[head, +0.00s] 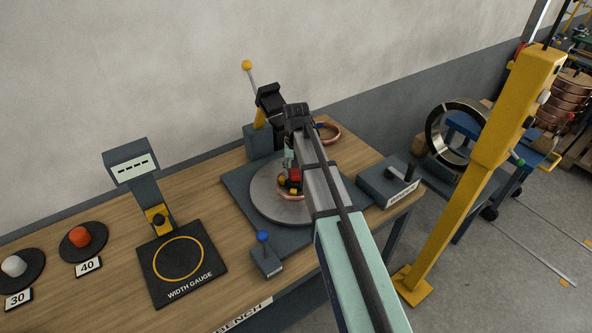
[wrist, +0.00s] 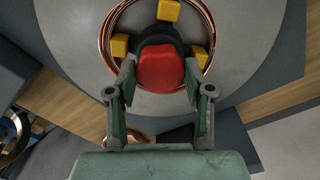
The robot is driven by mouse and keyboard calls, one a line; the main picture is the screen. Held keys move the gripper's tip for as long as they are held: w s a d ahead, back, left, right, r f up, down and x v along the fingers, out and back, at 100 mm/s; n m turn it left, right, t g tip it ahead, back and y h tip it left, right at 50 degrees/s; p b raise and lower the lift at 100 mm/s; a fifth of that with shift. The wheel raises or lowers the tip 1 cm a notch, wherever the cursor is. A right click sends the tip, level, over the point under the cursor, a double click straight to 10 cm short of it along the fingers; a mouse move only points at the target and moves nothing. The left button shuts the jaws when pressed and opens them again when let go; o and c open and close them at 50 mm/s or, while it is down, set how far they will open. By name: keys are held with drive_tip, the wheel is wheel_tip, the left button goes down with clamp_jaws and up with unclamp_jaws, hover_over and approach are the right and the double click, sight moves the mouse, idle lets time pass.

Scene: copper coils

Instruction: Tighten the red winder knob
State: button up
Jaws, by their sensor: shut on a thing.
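The red winder knob (wrist: 160,68) sits at the centre of the round grey winder plate (wrist: 80,60), on a dark hub. A copper coil (wrist: 207,28) lies around the hub on the plate, with yellow blocks (wrist: 168,10) inside it. My gripper (wrist: 157,82) is shut on the red knob, one finger on each side, in the wrist view. In the head view the red knob (head: 295,174) shows only in part beside my arm, and the plate (head: 263,200) is partly covered by the arm.
On the wooden bench stand a blue-knobbed lever box (head: 267,262), a width gauge (head: 182,262), a box with a dark handle (head: 390,183) and a lever with a yellow ball (head: 247,66). Another copper coil (head: 329,132) lies behind. A yellow post (head: 480,170) stands to the right.

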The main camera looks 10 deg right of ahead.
sight(296, 172)
drive_tip(key=m, duration=0.5)
drive_tip(key=shift+s+f+m, duration=0.1)
drive_tip(key=shift+s+m, duration=0.05)
drive_tip(key=shift+m, duration=0.25)
idle(0.3)
drive_tip(key=o, duration=1.2)
drive_tip(key=shift+c, duration=0.2)
drive_tip(key=shift+r, duration=0.2)
drive_tip(key=shift+r, duration=0.25)
wheel_tip(296, 172, up, 11)
drive_tip(key=shift+r, duration=0.15)
